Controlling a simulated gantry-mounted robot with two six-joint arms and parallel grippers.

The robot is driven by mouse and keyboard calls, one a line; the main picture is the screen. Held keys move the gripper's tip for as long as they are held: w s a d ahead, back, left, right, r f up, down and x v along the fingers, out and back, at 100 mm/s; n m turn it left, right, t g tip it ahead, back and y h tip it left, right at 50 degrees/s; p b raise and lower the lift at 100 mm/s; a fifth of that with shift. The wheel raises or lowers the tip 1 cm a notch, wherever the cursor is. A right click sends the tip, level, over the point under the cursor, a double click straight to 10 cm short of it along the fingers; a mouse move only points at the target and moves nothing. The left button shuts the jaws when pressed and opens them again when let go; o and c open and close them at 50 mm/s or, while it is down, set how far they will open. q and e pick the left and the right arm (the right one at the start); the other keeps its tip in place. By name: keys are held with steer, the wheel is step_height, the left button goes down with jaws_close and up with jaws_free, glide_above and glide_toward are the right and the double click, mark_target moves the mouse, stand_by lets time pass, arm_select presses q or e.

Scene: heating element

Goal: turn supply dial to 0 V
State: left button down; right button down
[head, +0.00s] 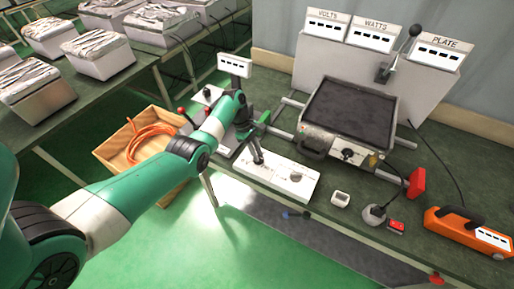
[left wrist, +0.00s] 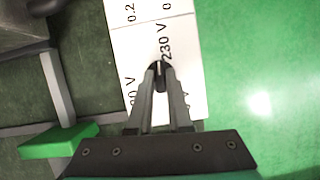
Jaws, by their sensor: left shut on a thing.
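A long white box (head: 300,182) with a light round dial on its right part lies on the bench. My left gripper (head: 258,160) reaches down onto the box's left end. In the left wrist view, the gripper (left wrist: 160,75) is shut on a small dark knob, the supply dial (left wrist: 160,68), on the white face (left wrist: 185,95). The marking "230 V" stands by the fingertips; a partly hidden "V" marking is at lower left and "0.2" at the top. The fingers cover much of the knob, so its exact setting cannot be told. My right gripper is not in view.
A dark hotplate (head: 350,108) stands behind the box, below the VOLTS, WATTS and PLATE displays (head: 440,48). A wooden crate (head: 112,152) with orange cable is at left.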

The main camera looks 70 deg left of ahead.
arm_select(q)
steer(key=n+y+p, duration=0.1)
steer(key=n+p, duration=0.2)
steer(key=p, duration=0.2)
steer(key=n+t+y+p, duration=0.1)
steer(key=n+p, duration=0.3)
steer(key=p, duration=0.1)
steer(key=n+t+y+p, duration=0.1)
steer(key=n+p, duration=0.2)
steer(key=p, duration=0.2)
steer(key=shift+s+d+r+n+y, duration=0.2)
steer(key=shift+d+r+n+y, duration=0.1)
steer(key=shift+d+r, duration=0.1)
steer(key=shift+f+n+y+p, duration=0.2)
steer(key=shift+n+y+p, duration=0.1)
steer(key=shift+n+p, duration=0.55)
steer(key=shift+f+n+y+p, duration=0.15)
steer(key=shift+n+y+p, duration=0.15)
steer(key=shift+n+p, duration=0.5)
steer(key=c, duration=0.8)
jaws_free()
steer(key=shift+c, duration=0.2)
